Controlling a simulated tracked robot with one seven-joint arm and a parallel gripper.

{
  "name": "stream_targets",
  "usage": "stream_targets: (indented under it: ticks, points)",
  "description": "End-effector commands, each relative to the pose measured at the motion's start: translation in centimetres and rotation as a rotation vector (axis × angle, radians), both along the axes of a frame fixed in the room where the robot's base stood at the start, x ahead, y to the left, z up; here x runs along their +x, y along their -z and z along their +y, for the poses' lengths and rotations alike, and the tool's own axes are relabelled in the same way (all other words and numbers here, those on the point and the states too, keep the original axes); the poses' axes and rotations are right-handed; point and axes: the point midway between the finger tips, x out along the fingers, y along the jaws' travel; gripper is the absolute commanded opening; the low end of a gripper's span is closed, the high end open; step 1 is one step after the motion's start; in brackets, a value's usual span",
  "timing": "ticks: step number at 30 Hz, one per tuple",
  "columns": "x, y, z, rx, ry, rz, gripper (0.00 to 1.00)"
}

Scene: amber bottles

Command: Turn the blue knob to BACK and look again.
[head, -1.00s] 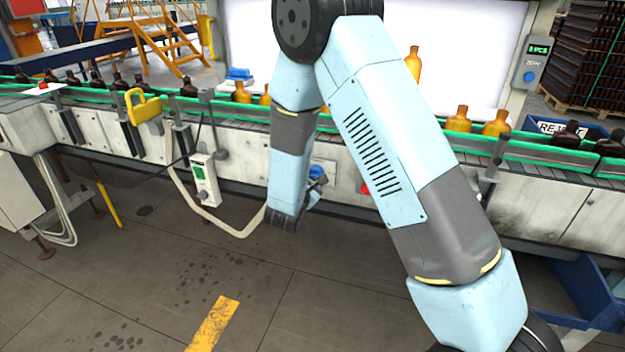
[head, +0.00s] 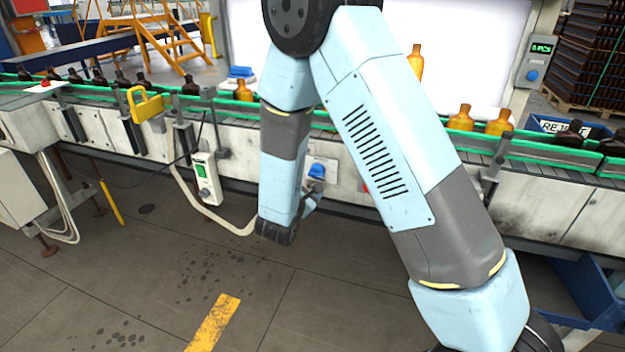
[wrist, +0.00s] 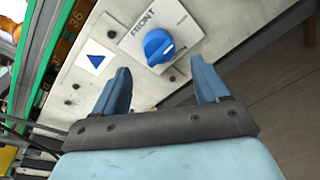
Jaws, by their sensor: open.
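The blue knob (wrist: 157,46) sits on a light square plate (wrist: 178,22) in the wrist view, with the word FRONT readable beside it. No BACK label is readable, and I cannot tell the knob's exact setting. The knob also shows in the head view (head: 317,171) on the conveyor's front panel, just right of my forearm. My gripper (wrist: 160,66) is open and empty. Its two blue fingers stand apart on either side of the knob's line, short of it and not touching it. In the head view my arm partly hides the gripper.
Amber bottles (head: 461,118) and dark bottles stand on the green-railed conveyor. A bright white panel (head: 440,50) is behind it. A white box with a green button (head: 205,180) and a yellow handle (head: 146,105) are left of my arm. The floor in front is clear.

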Motion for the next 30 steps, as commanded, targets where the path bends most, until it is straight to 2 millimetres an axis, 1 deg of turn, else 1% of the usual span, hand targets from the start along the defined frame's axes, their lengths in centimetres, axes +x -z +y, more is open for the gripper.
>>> stream_targets:
  ticks: [1, 6, 12, 18, 30]
  points:
    - [-1.0, -0.2, 0.4, -0.001, -0.002, 0.0, 0.74]
    - [-4.1, -0.6, 1.5, 0.0, -0.003, 0.001, 0.74]
    - [-6.8, -1.0, 2.5, 0.0, -0.001, 0.0, 0.74]
    - [-7.9, -1.2, 2.8, 0.0, 0.001, 0.001, 0.74]
    - [-8.0, -1.2, 2.9, 0.0, 0.001, 0.001, 0.74]
